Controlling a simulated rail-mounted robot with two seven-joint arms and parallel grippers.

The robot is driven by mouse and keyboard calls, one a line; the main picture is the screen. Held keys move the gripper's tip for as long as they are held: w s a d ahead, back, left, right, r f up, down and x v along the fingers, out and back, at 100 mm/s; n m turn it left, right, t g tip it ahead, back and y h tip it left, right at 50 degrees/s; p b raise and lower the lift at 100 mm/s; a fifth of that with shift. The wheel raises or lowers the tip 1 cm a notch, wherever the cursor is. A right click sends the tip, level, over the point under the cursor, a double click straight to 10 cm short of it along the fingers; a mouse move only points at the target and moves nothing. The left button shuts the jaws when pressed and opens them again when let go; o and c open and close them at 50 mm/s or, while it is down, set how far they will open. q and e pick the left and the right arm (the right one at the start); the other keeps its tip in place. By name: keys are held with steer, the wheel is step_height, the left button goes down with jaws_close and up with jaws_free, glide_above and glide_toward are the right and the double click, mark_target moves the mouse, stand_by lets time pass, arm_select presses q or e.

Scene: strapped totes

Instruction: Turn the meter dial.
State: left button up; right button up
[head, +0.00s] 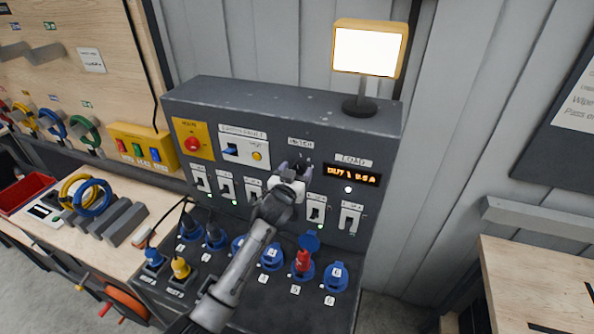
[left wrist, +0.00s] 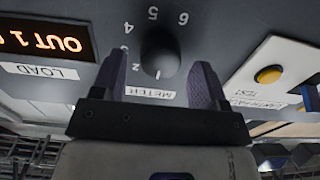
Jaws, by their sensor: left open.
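The meter dial (left wrist: 160,50) is a dark round knob on the grey panel, ringed by printed numbers, in the left wrist view. That view is upside down, with the METER label below the knob. A small white mark by the knob's lower edge may be the 1 or a pointer. My left gripper (head: 296,168) is open at the METER spot in the head view and hides the dial there. In the left wrist view its two dark fingers (left wrist: 160,76) stand one on each side of the knob, with gaps visible. My right gripper is not in view.
Right of the gripper is the LOAD display (head: 353,175), lit orange and starting "OUT 1". A yellow button (head: 257,156) and a red button (head: 193,144) sit left. Switches (head: 317,212) line the panel below, above blue sockets (head: 336,276). A lit screen (head: 367,52) stands on top.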

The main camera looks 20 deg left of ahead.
arm_select(q)
steer(key=shift+w, duration=0.35)
steer(key=c, duration=0.9)
